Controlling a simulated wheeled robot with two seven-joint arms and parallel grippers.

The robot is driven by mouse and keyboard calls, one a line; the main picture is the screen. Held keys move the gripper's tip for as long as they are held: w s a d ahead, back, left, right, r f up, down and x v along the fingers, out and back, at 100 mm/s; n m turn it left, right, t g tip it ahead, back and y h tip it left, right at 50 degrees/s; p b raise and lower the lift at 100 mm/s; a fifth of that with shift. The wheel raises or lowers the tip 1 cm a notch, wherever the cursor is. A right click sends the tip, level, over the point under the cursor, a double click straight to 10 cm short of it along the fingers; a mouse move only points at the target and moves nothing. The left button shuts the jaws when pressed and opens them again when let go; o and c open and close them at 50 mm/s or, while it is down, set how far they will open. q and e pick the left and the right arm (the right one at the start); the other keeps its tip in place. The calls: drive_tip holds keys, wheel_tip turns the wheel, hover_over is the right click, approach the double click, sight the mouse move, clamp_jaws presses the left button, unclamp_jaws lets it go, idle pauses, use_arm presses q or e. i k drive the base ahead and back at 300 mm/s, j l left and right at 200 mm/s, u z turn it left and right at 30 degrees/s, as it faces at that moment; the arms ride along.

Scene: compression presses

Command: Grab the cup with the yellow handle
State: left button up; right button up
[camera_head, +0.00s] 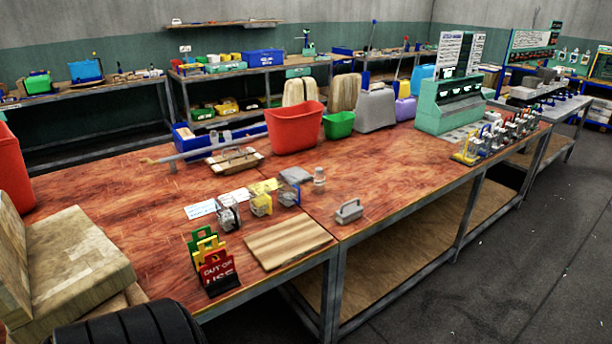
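Another small yellow item (466,152) stands at the near end of a crowded row on the right. Neither of my grippers is in view.
A grey handled block (348,212) sits to the right. A red bin (293,127) and a green machine (450,103) stand behind. The bench middle is fairly clear.

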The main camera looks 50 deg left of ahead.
sight(263, 202)
drive_tip(key=i+l+u, duration=0.1)
drive_tip(key=i+u, duration=0.2)
drive_tip(key=i, duration=0.2)
drive_tip(key=i+l+u, duration=0.25)
drive_tip(key=i, duration=0.2)
drive_tip(key=i+l+u, duration=0.3)
drive_tip(key=i, duration=0.2)
